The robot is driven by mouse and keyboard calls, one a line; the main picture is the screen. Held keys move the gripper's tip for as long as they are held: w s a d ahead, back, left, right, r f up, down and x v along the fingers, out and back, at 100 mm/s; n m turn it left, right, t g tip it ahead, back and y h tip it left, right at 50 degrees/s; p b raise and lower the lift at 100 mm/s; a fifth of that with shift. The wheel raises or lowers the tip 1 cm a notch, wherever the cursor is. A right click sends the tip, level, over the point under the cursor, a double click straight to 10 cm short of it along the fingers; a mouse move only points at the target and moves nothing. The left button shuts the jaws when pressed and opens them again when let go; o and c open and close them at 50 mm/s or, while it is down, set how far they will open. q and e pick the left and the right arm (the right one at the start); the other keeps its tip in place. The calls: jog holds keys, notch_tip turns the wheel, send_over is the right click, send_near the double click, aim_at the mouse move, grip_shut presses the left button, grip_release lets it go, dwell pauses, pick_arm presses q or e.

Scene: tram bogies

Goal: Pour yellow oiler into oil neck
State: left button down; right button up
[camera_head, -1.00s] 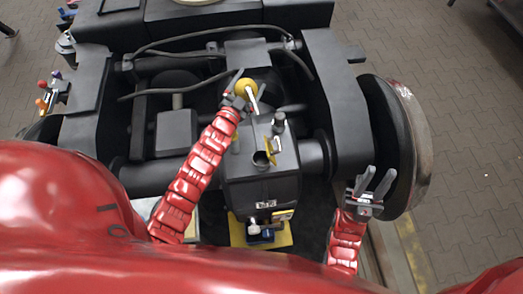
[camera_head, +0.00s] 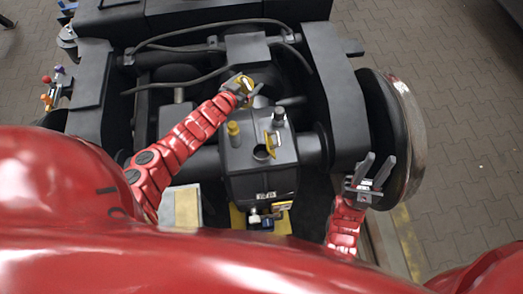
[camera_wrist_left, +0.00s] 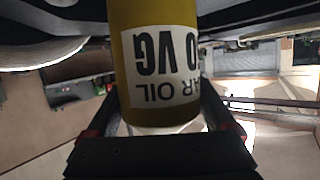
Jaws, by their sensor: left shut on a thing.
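My left gripper (camera_head: 248,88) is shut on the yellow oiler (camera_head: 243,82), above the bogie behind the gearbox. In the left wrist view the oiler (camera_wrist_left: 158,60) fills the middle between the fingers, its white gear oil label upside down. Its spout cannot be made out now. The oil neck (camera_head: 262,153) is a round dark opening on top of the dark gearbox, with a yellow flap (camera_head: 271,140) standing beside it. The oiler is apart from the neck, further back and left. My right gripper (camera_head: 372,172) is open and empty at the right, by the wheel.
A yellow cap-like part (camera_head: 234,130) and a dark knob (camera_head: 279,117) stand on the gearbox (camera_head: 255,182) near the neck. Black hoses (camera_head: 190,48) cross the bogie behind. A large wheel (camera_head: 398,140) stands on the right. Paved floor (camera_head: 460,150) is free beyond it.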

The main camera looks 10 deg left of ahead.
aim_at(246, 74)
pick_arm(q)
jog(key=shift+d+r+p, duration=0.1)
jog(key=shift+p, duration=0.55)
jog(key=shift+s+f+g+p, duration=0.1)
jog(key=shift+f+g+p, duration=0.3)
jog(key=shift+p, duration=0.35)
jog(key=shift+n+p, duration=0.3)
jog(key=shift+p, duration=0.15)
jog(key=shift+a+r, duration=0.1)
jog(key=shift+a, duration=0.1)
jog(key=r+p, duration=0.6)
jog(key=shift+w+r+p, duration=0.15)
jog(key=shift+w+p, duration=0.05)
jog(key=shift+p, duration=0.2)
jog(key=shift+f, duration=0.2)
